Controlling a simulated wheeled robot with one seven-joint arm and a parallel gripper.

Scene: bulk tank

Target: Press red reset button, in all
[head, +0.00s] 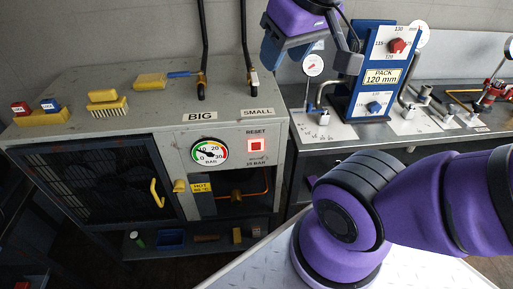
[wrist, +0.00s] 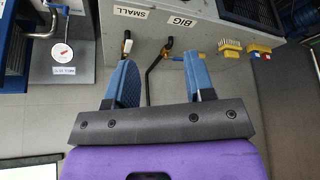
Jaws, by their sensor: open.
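The red reset button (head: 256,145) is a small square on a white plate under the RESET label, on the front of the grey cabinet (head: 150,90). It stands right of the round pressure gauge (head: 209,152), whose needle points to the lower left of the dial. My gripper (head: 283,50) is above and behind the cabinet's right end in the head view, apart from the button. Its blue fingers are spread with nothing between them in the wrist view (wrist: 160,75). I cannot make out the button in the wrist view.
Brushes (head: 107,102) and red and blue blocks lie on the cabinet top. A blue stand (head: 373,75) with dials is on the right bench. A yellow handle (head: 156,193) sticks out from the mesh door.

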